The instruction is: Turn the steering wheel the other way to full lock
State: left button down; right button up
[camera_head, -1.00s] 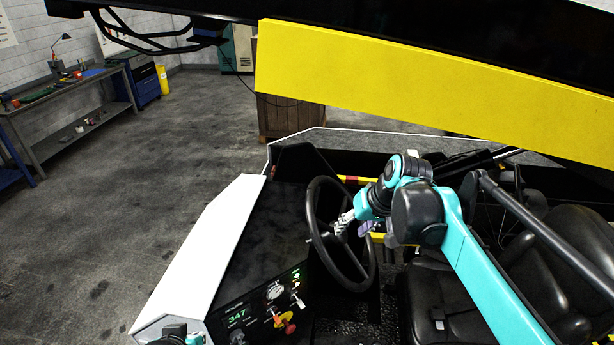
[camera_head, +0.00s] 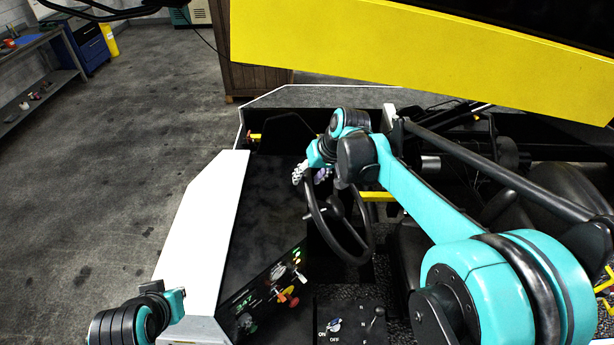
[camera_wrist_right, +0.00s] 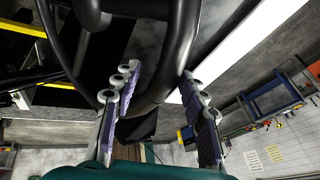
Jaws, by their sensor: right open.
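The black steering wheel (camera_head: 322,226) stands tilted in the cab, right of the dark dash panel. My right gripper (camera_head: 308,175) is at the far upper part of its rim, with the arm reaching in from the right. In the right wrist view, the open fingers of my right gripper (camera_wrist_right: 159,76) lie on either side of the thick black wheel rim (camera_wrist_right: 183,42). I cannot tell whether they touch it. Part of my left arm shows at the lower left of the head view; its fingers do not show.
A control panel (camera_head: 262,298) with a green display, knobs and levers lies below the wheel. A yellow beam (camera_head: 400,55) crosses above the cab. A black bar (camera_head: 490,165) and seat stand at the right. Open floor (camera_head: 120,160) lies left of the white cab edge.

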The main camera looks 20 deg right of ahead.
jog(key=shift+w+a+f, duration=0.25)
jog(key=shift+w+f, duration=0.1)
jog(key=shift+f, duration=0.15)
jog(key=shift+s+d, duration=0.3)
jog(key=shift+s, duration=0.2)
jog(key=shift+w+a, duration=0.15)
jog(key=shift+w, duration=0.05)
grip_shut()
pick_arm(q)
jog(key=shift+s+d+r, duration=0.1)
jog(key=shift+s+r, duration=0.05)
jog(key=shift+s, duration=0.05)
